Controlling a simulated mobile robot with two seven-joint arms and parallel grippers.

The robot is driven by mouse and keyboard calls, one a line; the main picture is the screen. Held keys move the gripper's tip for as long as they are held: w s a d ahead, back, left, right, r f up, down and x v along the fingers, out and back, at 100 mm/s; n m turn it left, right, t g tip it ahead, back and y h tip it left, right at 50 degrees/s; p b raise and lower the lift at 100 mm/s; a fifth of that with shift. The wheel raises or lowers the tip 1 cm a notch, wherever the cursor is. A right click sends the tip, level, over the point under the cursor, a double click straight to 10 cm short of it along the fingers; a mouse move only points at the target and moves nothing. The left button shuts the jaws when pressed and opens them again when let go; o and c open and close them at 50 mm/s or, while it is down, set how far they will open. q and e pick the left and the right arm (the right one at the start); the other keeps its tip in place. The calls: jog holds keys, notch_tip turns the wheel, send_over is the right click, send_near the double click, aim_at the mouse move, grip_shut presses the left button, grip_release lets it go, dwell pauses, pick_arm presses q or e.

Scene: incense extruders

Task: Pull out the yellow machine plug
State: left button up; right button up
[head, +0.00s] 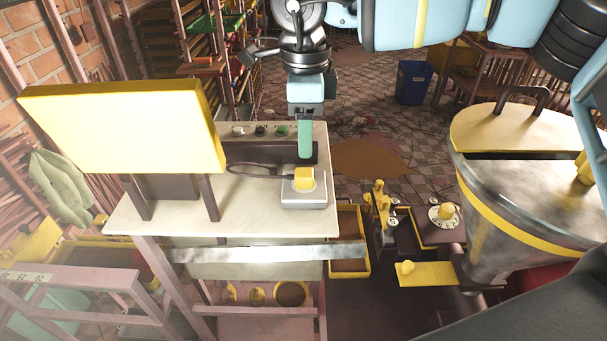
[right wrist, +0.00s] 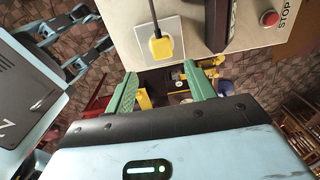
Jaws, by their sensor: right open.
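The yellow plug (head: 304,178) sits in a pale square socket box (head: 303,200) on the right end of the cream worktop. Its dark cable runs left from it. In the right wrist view the plug (right wrist: 160,47) is seated on the socket plate (right wrist: 158,27), beyond and between the fingertips. My right gripper (head: 305,150) is just behind the plug in the head view, its green finger pointing down. In the right wrist view this gripper (right wrist: 161,72) is open and empty, its two green fingers apart and not touching the plug. My left gripper is not in view.
A large yellow panel (head: 120,128) stands on the worktop (head: 160,213) at left. A metal drum (head: 525,180) stands at right. Yellow trays lie lower down.

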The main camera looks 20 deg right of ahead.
aim_at(304, 172)
jog(key=shift+w+f, duration=0.15)
jog(key=shift+f, duration=4.45)
jog(key=shift+c, duration=0.3)
grip_shut()
jog(key=shift+r, duration=3)
